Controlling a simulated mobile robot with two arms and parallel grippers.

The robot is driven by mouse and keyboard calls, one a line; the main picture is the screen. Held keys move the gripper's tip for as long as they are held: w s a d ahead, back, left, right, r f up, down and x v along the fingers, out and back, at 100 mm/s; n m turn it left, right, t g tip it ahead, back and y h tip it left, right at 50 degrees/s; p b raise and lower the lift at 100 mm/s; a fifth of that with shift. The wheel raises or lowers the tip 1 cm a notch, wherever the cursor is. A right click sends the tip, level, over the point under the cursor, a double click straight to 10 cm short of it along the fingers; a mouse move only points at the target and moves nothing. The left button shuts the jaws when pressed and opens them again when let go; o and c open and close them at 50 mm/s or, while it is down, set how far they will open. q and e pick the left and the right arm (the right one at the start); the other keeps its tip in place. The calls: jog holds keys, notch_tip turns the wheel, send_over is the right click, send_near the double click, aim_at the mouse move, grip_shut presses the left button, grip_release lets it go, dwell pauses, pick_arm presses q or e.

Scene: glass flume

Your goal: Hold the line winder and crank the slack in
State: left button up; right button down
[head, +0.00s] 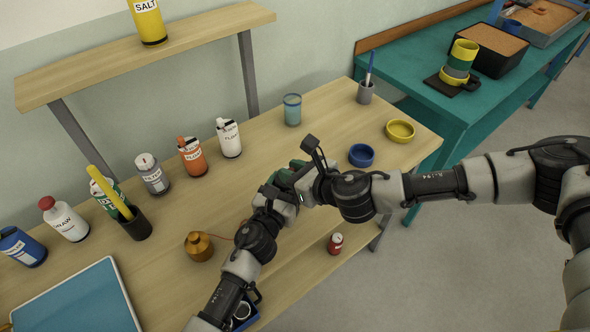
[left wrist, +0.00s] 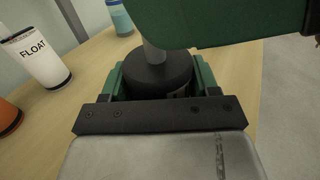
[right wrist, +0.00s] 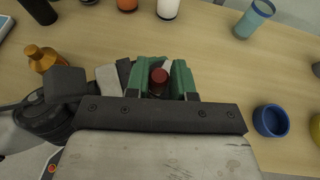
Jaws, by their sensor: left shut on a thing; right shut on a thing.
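My left gripper (head: 281,188) and my right gripper (head: 297,174) meet above the table's front part in the head view, and they hide most of the line winder there. In the left wrist view the left gripper's green fingers (left wrist: 160,85) are shut on the winder's black round body (left wrist: 157,72), from which a grey post rises. A large green part covers the top of that view. In the right wrist view the right gripper's green fingers (right wrist: 160,82) are shut around a dark red knob (right wrist: 158,76), apparently the crank's. A brass weight-like pot (head: 199,246) stands left of the left forearm, with a thin line running from it.
Labelled bottles, such as the white float bottle (head: 229,138), line the back of the table (head: 330,130). A blue bowl (head: 361,155) and a yellow bowl (head: 400,130) are at right. A small red bottle (head: 335,243) stands below the grippers. A blue-topped tray (head: 80,300) lies front left.

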jog(key=shift+s+a, duration=0.25)
jog(key=shift+a, duration=0.1)
jog(key=c, duration=1.1)
grip_release()
jog(key=shift+o, duration=0.4)
jog(key=shift+w+d, duration=0.1)
jog(key=shift+w, duration=0.05)
jog(key=shift+d, duration=0.15)
jog(key=v, duration=1.2)
